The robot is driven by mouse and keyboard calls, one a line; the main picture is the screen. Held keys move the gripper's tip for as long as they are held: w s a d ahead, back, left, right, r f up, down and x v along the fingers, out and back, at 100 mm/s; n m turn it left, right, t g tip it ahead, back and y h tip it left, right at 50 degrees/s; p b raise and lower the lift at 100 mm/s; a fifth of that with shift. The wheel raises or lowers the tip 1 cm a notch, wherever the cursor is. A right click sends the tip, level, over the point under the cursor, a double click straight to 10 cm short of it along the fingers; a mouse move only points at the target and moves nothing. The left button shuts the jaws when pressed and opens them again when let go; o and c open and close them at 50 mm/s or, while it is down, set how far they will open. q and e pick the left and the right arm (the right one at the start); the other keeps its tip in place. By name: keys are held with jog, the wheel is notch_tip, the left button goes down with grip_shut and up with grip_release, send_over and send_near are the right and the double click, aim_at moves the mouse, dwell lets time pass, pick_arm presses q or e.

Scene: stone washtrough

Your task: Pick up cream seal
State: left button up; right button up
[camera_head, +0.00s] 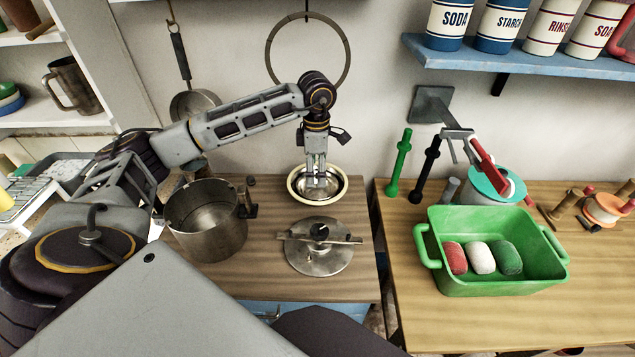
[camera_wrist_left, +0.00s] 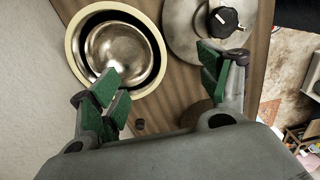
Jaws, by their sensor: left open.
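The cream seal appears to be the pale ring (camera_head: 291,188) around the rim of a round metal bowl on the left wooden counter. It also shows in the left wrist view (camera_wrist_left: 71,50), circling the shiny bowl. My left gripper (camera_head: 316,184) points down at the bowl, open and empty. In the left wrist view its green-padded fingers (camera_wrist_left: 160,88) stand wide apart. One finger overlaps the bowl and ring, and the other is over the metal lid. The lower ring is partly hidden by the finger. Contact cannot be told. My right gripper is not in view.
A metal pot (camera_head: 206,225) stands left of the bowl, and a round metal lid with a black knob (camera_head: 320,258) lies in front. A gap separates the right counter, which holds a green tub (camera_head: 485,290) and a teal-ringed container (camera_head: 492,184). A ring (camera_head: 348,50) hangs behind.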

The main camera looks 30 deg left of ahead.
pick_arm(q)
jog(key=shift+a+r+m, duration=0.15)
jog(key=shift+a+m, duration=0.1)
jog(key=shift+m, duration=0.15)
jog(key=c, duration=0.7)
jog(key=a+m, duration=0.1)
jog(key=a+r+m, duration=0.1)
jog(key=m, duration=0.1)
jog(key=shift+s+a+r+m, duration=0.2)
jog(key=shift+s+a+m, duration=0.1)
jog(key=shift+a+m, duration=0.1)
jog(key=shift+c, duration=0.4)
jog(key=a+m, duration=0.1)
jog(key=a+m+b, duration=0.1)
jog(key=m, duration=0.2)
jog(key=shift+s+a+r+b, duration=0.3)
jog(key=shift+a+b, duration=0.1)
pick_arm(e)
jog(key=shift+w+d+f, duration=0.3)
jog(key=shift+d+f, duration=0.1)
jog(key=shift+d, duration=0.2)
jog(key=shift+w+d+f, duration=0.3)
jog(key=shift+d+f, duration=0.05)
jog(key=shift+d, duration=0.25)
